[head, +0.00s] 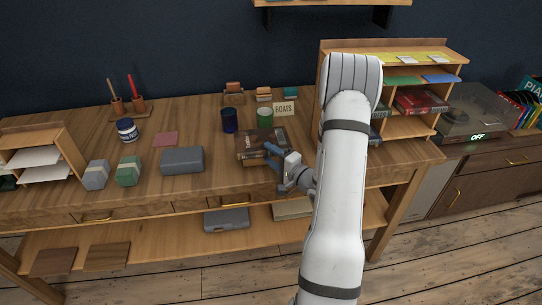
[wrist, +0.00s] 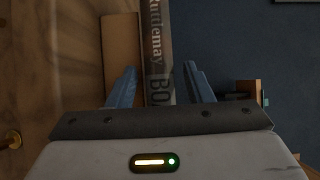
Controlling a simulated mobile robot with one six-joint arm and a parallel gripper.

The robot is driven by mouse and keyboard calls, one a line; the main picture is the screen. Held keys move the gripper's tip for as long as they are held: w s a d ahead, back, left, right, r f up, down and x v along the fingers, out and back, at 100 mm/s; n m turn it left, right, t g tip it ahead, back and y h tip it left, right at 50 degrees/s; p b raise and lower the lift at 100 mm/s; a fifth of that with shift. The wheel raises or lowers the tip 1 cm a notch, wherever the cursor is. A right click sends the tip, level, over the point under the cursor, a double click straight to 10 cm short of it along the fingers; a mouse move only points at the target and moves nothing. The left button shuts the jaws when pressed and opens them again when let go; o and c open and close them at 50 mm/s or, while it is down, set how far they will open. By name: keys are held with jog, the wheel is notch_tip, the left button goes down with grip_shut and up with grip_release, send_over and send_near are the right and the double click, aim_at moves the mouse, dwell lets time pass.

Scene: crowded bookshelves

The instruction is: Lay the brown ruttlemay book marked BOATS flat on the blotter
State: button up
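The brown Ruttlemay book (wrist: 158,60) shows its grey-brown spine between my fingers in the wrist view; the letters BO are legible and the rest is hidden. In the head view, a dark brown book (head: 268,137) lies on the desk just beyond my gripper (head: 273,151). My gripper (wrist: 161,88) is open, with one finger on either side of the spine and a visible gap at each. A card marked BOATS (head: 284,108) stands behind the book. I cannot tell for certain which flat piece is the blotter; a pink square (head: 166,139) lies left on the desk.
A grey-blue box (head: 182,160) sits left of the book. A dark blue cup (head: 229,120) and a green cup (head: 265,117) stand behind it. A shelf unit (head: 395,52) with books is to the right, partly behind my arm.

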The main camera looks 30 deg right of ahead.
jog(key=shift+r, duration=0.2)
jog(key=shift+s+d+f, duration=0.15)
jog(key=shift+s, duration=0.2)
jog(key=b+v, duration=0.3)
jog(key=v, duration=0.8)
jog(key=s+a+r+n+g+y, duration=0.2)
jog(key=s+a+n+g, duration=0.1)
jog(key=a+g, duration=0.3)
jog(key=s+a+r+n+g+y, duration=0.2)
jog(key=a+n+g, duration=0.1)
jog(key=a, duration=0.6)
jog(key=s+a+r+n+g+y, duration=0.25)
jog(key=a+n+g, duration=0.2)
jog(key=a, duration=0.25)
jog(key=s+a+n+g+h, duration=0.1)
jog(key=s+n+g+h, duration=0.1)
jog(key=s+g+h, duration=0.35)
jog(key=d+r+t+h, duration=0.1)
jog(key=h, duration=0.1)
jog(key=s+d+r+n+t+h, duration=0.1)
jog(key=r+t+h, duration=0.1)
jog(key=s+d+r+n+t+h, duration=0.1)
jog(key=r+h, duration=0.1)
jog(key=shift+h, duration=0.3)
